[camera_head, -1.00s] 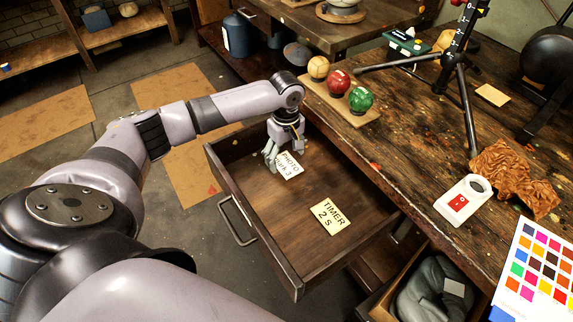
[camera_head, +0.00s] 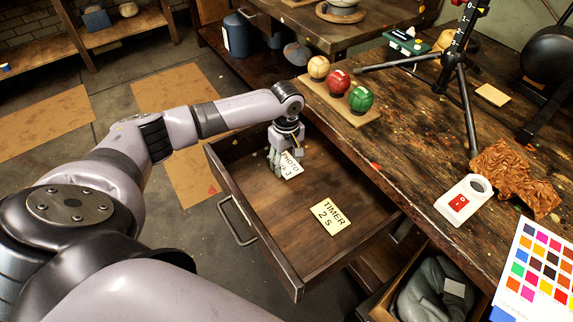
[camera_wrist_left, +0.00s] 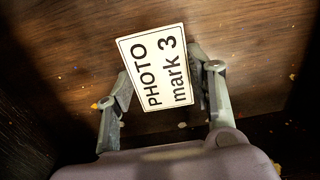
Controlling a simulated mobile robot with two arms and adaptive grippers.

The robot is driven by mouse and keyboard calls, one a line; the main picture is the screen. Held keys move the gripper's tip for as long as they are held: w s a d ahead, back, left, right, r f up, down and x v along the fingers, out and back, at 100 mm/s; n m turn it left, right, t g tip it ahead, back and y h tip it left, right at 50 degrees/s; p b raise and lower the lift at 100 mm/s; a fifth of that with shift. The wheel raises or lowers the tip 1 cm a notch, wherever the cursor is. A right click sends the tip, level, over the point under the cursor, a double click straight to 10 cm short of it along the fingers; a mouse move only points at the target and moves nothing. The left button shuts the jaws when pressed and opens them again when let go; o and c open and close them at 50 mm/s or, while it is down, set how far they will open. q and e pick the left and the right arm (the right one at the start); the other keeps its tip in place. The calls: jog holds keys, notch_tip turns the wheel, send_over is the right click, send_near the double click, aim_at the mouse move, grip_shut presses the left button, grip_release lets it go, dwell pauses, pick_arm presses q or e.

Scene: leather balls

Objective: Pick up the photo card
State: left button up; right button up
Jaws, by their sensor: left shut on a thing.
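The photo card (camera_head: 291,165) is a small white card with black lettering, inside the open drawer (camera_head: 290,262) near its far left corner. In the left wrist view the card (camera_wrist_left: 158,68) reads "PHOTO mark 3" and sits tilted between the two fingers. My left gripper (camera_head: 277,166) points down into the drawer and is shut on the card; it also shows in the left wrist view (camera_wrist_left: 160,90). Whether the card is clear of the drawer floor I cannot tell. My right gripper is not in view.
A yellow "TIMER 2 S" card (camera_head: 329,216) lies on the drawer floor. The workbench (camera_head: 412,135) beside the drawer bears a wooden holder with three balls (camera_head: 337,82), a black tripod (camera_head: 462,100), a white device with a red patch (camera_head: 464,199) and crumpled brown leather (camera_head: 512,172).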

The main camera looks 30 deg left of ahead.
pick_arm(q)
jog(key=shift+c, duration=0.8)
jog(key=shift+r, duration=0.1)
